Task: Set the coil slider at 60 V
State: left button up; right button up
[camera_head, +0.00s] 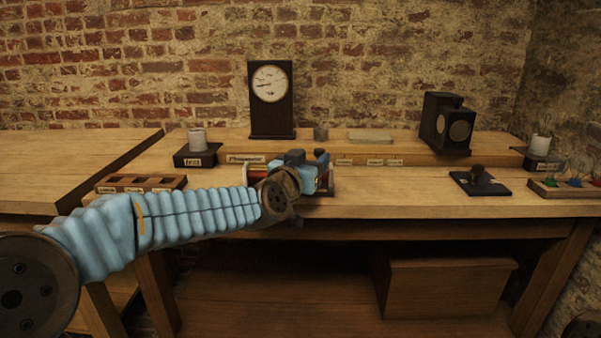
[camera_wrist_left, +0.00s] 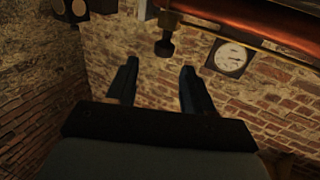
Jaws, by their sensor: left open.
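The red coil (camera_head: 257,172) lies on the bench, mostly hidden behind my left arm in the head view. In the left wrist view its copper-red winding (camera_wrist_left: 265,20) runs across the top right, with a rail along it. A dark slider knob (camera_wrist_left: 165,46) hangs at the rail. My left gripper (camera_head: 322,165) is at the coil. It is open, and in the wrist view its two fingers (camera_wrist_left: 160,66) are spread, with the knob just beyond the gap between their tips. Whether they touch it cannot be told. The voltmeter dial (camera_head: 269,84) stands behind; its scale is too small to read.
A partitioned wooden tray (camera_head: 140,183) lies at left. Jars on dark stands (camera_head: 197,141) (camera_head: 540,148) are at both ends. A dark lamp-like box (camera_head: 446,124) and a key switch (camera_head: 479,182) are at right. Bench front between coil and switch is clear.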

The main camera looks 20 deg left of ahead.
pick_arm(q)
jog(key=s, duration=0.7)
jog(key=shift+a, duration=0.35)
